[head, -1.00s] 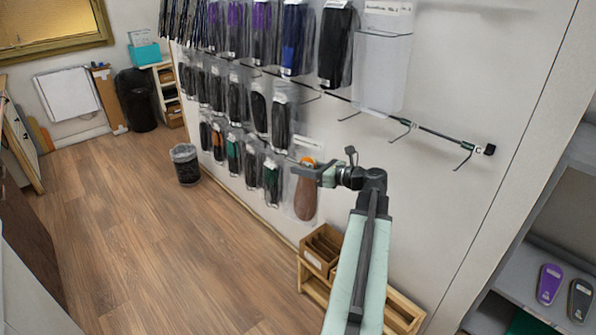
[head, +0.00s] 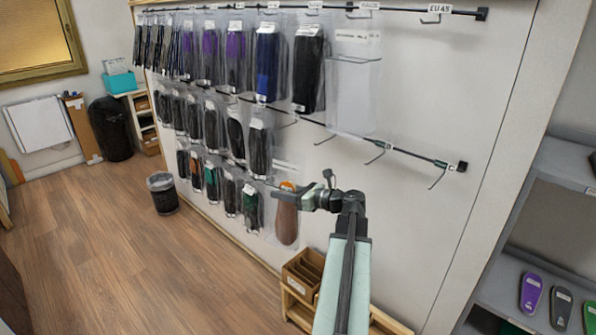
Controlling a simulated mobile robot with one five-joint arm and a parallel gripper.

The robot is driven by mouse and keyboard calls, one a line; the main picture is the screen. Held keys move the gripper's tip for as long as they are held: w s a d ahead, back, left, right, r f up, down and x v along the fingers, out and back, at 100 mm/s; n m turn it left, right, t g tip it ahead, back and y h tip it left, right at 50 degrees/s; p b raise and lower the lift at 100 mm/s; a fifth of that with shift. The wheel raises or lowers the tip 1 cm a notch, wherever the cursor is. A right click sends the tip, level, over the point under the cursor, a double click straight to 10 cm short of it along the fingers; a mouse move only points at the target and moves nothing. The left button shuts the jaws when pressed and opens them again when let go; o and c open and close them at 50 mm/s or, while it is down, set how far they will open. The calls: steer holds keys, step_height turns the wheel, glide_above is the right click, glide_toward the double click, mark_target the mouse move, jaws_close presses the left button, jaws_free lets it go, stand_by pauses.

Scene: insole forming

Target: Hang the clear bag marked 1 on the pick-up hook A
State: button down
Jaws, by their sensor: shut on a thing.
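My gripper (head: 308,198), at the end of my arm, is shut at the upper part of a clear bag (head: 286,222) with a brown insole-shaped piece and an orange patch at its top. The bag hangs upright in front of the white wall, beside the lowest row of hanging bags. I cannot read a mark 1 on it. Bare hooks stick out of the middle rail, one at its right (head: 378,157) and one near its end (head: 438,178). No letter A is readable, so I cannot tell which is hook A.
Rows of bagged dark, purple and blue insoles (head: 268,60) hang on the left. A nearly empty clear bag (head: 352,98) hangs right of them. Wooden bins (head: 302,272) stand below my gripper. Shelves (head: 560,260) stand at the right.

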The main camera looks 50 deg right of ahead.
steer(key=shift+w+d+f+m+h, duration=0.1)
steer(key=shift+w+d+m+h, duration=0.1)
steer(key=shift+d+m+h, duration=1.35)
steer(key=shift+w+d+f+m+h, duration=0.15)
steer(key=shift+d+m+h, duration=0.6)
steer(key=shift+d+h, duration=1.45)
steer(key=shift+a+r+g+h, duration=0.1)
steer(key=shift+a+g+h, duration=0.15)
steer(key=shift+g, duration=0.05)
steer(key=d+f+b, duration=0.1)
steer(key=d+b, duration=0.1)
steer(key=d, duration=0.7)
steer(key=shift+s+d+f, duration=0.3)
steer(key=shift+s+f, duration=0.05)
steer(key=shift+f, duration=0.05)
